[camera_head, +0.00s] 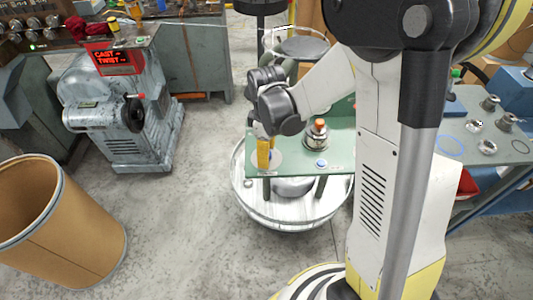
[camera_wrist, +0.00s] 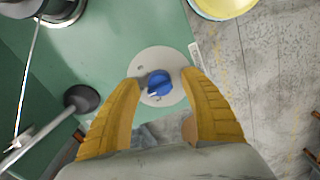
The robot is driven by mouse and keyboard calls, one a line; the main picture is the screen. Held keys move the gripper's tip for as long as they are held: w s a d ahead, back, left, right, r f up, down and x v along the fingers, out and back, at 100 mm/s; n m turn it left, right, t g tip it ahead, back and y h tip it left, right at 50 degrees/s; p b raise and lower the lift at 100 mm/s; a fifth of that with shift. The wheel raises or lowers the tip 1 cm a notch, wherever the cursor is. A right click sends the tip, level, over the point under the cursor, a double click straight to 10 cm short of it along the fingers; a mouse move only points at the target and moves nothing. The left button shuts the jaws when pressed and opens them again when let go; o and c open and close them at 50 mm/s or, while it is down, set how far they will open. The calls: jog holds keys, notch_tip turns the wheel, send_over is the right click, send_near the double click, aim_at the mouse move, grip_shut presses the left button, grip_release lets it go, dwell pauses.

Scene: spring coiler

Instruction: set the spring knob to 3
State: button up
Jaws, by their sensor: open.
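The spring knob (camera_wrist: 158,82) is blue and sits on a pale round dial plate (camera_wrist: 160,62) on the green panel. A light mark shows on the knob's lower-left side; the dial's figures are too small to read. My gripper (camera_wrist: 160,77) is open, with one yellow finger on each side of the knob. Gaps show between the fingers and the knob in the wrist view. In the head view my gripper (camera_head: 264,153) points down over the front-left corner of the green panel (camera_head: 295,166), and hides the knob.
An orange-topped post (camera_head: 318,133) and a small blue-and-white round part (camera_head: 321,163) stand on the panel to the right. A dark disc on a rod (camera_wrist: 82,98) is left of my gripper. A cardboard drum (camera_head: 60,225) and grey machine (camera_head: 122,110) stand left, with clear floor between.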

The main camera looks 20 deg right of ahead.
grip_shut()
jog(key=shift+m, duration=0.4)
jog(key=m, duration=0.5)
jog(key=shift+m, duration=0.4)
jog(key=m, duration=0.5)
jog(key=shift+m, duration=0.3)
grip_release()
